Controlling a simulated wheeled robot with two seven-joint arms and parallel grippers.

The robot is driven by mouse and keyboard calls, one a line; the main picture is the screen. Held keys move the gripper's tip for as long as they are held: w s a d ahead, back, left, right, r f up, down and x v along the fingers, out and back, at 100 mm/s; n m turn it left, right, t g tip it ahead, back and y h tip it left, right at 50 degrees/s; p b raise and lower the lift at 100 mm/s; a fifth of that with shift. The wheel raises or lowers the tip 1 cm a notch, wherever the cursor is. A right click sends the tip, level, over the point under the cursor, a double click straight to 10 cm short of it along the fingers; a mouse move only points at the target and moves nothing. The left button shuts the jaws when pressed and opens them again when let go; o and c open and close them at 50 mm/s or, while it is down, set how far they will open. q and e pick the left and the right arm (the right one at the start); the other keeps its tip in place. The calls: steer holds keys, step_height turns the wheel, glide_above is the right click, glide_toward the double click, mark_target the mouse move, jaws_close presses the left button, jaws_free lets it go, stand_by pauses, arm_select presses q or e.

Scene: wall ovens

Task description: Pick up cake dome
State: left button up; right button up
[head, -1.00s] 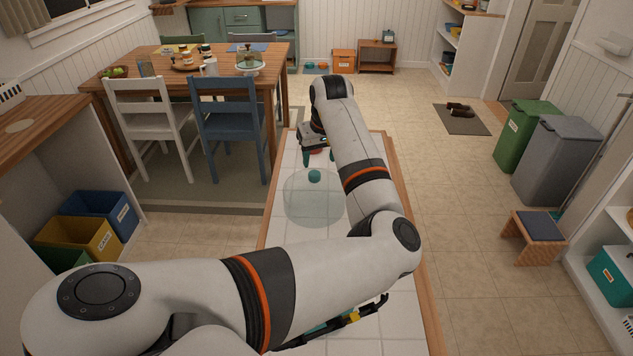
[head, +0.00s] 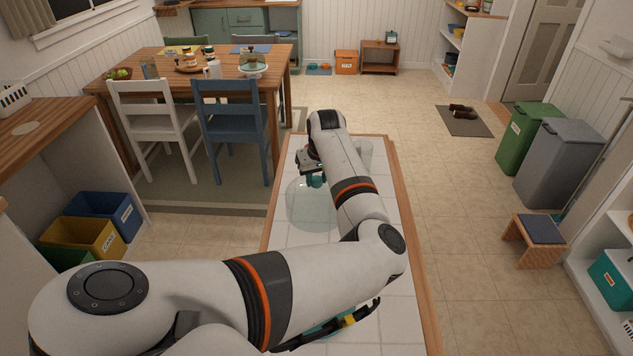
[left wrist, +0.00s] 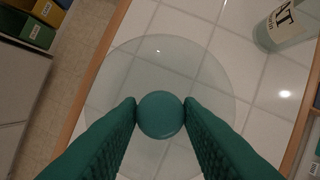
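The cake dome (head: 306,212) is clear glass with a round teal knob (left wrist: 160,115). It stands on the white tiled counter below my left arm. My left gripper (head: 314,176) is at the knob, pointing down. In the left wrist view its two teal fingers (left wrist: 160,104) lie on either side of the knob, with no clear gap on either side. I cannot tell whether they press on it. A dark part with a yellow piece, likely of my right arm, shows low in the head view, mostly hidden behind my left arm; its fingers cannot be made out.
A clear labelled jar (left wrist: 283,27) stands on the counter near the dome. The wooden counter edge (head: 403,200) runs along the right. A dining table (head: 125,77) with chairs is at the back left. Bins (head: 558,160) and a stool (head: 535,236) stand right, beyond open floor.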

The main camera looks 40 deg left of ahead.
arm_select(q)
jaws_close()
